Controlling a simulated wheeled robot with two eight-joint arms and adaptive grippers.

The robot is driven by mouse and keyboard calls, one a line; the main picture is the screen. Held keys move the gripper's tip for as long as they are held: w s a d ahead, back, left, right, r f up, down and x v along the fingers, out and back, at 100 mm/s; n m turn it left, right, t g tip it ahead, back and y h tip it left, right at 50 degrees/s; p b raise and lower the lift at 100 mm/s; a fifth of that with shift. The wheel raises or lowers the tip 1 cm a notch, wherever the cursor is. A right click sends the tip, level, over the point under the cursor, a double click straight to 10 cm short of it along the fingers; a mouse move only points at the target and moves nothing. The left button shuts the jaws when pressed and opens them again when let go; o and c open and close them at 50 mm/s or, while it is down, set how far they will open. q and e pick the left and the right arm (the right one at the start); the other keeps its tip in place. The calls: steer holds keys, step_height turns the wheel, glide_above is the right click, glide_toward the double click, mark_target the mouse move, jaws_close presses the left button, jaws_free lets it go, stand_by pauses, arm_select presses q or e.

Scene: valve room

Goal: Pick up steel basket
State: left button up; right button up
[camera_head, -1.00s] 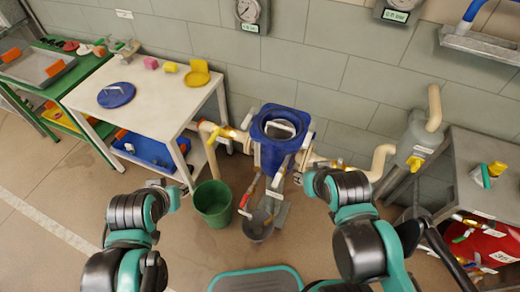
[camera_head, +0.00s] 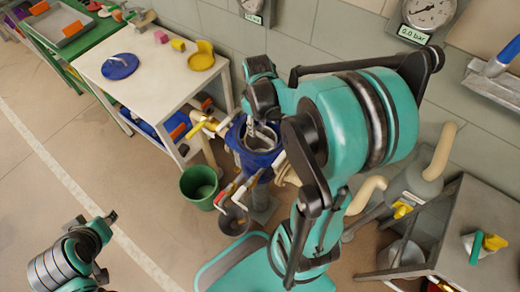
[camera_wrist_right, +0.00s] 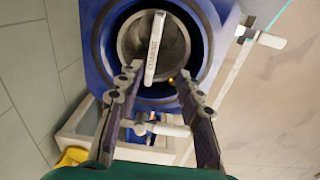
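The steel basket (camera_wrist_right: 172,32) sits inside the round opening of the blue housing (camera_wrist_right: 93,25), with a pale bar handle (camera_wrist_right: 155,46) across its top. In the head view the basket (camera_head: 262,138) is partly covered by my right gripper (camera_head: 252,128), which hangs over the housing (camera_head: 238,148). In the right wrist view my right gripper (camera_wrist_right: 158,74) is open, its two fingers apart on either side of the handle's near end. I see no contact with the handle. My left gripper (camera_head: 110,217) is at lower left, away from the housing; its fingers are too small to read.
A green bucket (camera_head: 199,184) and a grey bucket (camera_head: 234,219) stand on the floor by the housing. A white table (camera_head: 140,85) at left holds a blue lid and a yellow piece. Beige pipes (camera_head: 368,192) and a metal table (camera_head: 450,232) are at right.

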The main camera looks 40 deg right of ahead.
mark_target(260, 135)
steer(key=shift+d+f, duration=0.35)
steer(key=shift+d, duration=0.05)
steer(key=shift+f, duration=0.35)
step_height(260, 135, down, 2)
steer(key=shift+b, duration=0.6)
steer(key=f+b, duration=0.2)
steer(key=f, duration=0.3)
steer(key=shift+w+d+f+b, duration=0.1)
steer(key=shift+d+f+b, duration=0.05)
steer(key=shift+d+b, duration=0.25)
steer(key=shift+a, duration=0.1)
steer(key=shift+c, duration=0.6)
jaws_close()
